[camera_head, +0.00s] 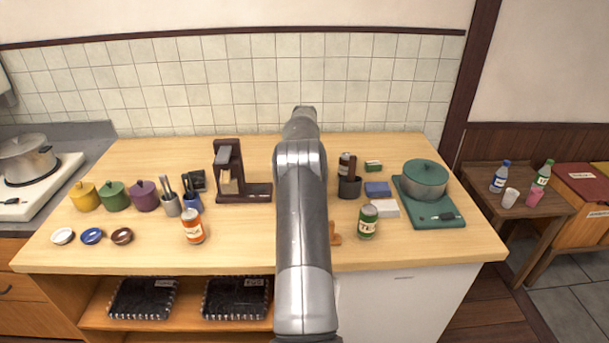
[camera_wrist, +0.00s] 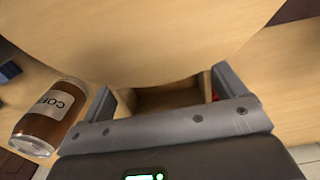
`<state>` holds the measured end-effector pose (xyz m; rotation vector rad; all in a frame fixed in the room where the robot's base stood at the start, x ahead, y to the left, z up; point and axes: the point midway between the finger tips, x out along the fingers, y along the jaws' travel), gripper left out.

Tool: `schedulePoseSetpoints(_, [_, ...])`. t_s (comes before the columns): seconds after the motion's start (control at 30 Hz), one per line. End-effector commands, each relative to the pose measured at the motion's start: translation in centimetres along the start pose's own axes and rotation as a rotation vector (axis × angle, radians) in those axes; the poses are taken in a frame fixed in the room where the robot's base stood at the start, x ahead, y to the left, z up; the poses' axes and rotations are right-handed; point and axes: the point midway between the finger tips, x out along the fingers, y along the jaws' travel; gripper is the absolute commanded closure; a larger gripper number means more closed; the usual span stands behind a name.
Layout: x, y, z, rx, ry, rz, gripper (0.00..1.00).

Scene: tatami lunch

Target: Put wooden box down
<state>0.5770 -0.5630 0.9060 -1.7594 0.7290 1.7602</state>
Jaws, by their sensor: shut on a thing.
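The wooden box (camera_wrist: 168,101) is between the two fingers of my gripper (camera_wrist: 168,95) in the wrist view. Its side walls and dark hollow inside show. My gripper is shut on it. A large pale wooden surface with a curved edge (camera_wrist: 150,40) covers the upper middle of that view and hides part of the box; I cannot tell what it belongs to. In the head view my arm hides the gripper and the box. Whether the box touches the counter cannot be told.
On the counter (camera_head: 150,250) stand a brown stand (camera_head: 228,170), a tea jar (camera_head: 368,222), a dark cup (camera_head: 349,187) and a green pot (camera_head: 426,178).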

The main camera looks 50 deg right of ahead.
Motion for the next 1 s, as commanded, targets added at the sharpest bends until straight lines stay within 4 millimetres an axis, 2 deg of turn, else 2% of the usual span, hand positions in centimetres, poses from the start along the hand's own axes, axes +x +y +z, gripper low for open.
schedulePoseSetpoints(0.17, [-3.3, 0.0, -0.1, 0.000, 0.005, 0.000, 0.42])
schedulePoseSetpoints(0.6, [-13.6, 0.1, 0.0, 0.001, 0.004, 0.001, 0.42])
schedulePoseSetpoints(0.8, [-15.5, 0.0, -0.1, 0.001, 0.002, 0.000, 0.42])
schedulePoseSetpoints(1.0, [-16.3, 0.0, 0.0, 0.000, 0.002, 0.000, 0.42])
